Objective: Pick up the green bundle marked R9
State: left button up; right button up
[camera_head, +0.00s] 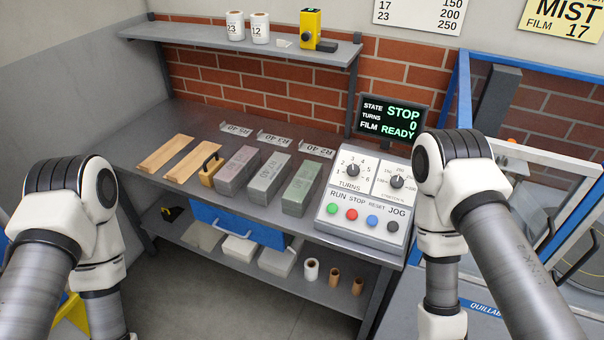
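The green bundle (301,188) lies on the grey workbench (190,128), at the right end of a row of three bundles, just left of the control box. Small writing on its top is too small to read surely. A grey bundle (268,178) lies to its left, and a pinkish-grey bundle (237,171) lies left of that. Both of my arms are in view, one on each side, bent downward. Both grippers are below the picture's edge and hidden. No gripper shows near the green bundle.
The control box (362,205) stands right of the bundles, under a screen (392,122) reading STOP and READY. A wooden block with a black handle (210,170) and two boards (165,153) lie left. Label plates (317,149) stand behind. A blue-framed machine (530,75) is at right.

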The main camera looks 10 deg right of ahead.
aim_at(296, 199)
jog(key=i+j+z, duration=0.1)
jog(key=z, duration=0.4)
jog(key=i+j+z, duration=0.2)
jog(key=z, duration=0.25)
jog(key=i+j+z, duration=0.15)
jog(key=z, duration=0.35)
jog(key=j, duration=0.1)
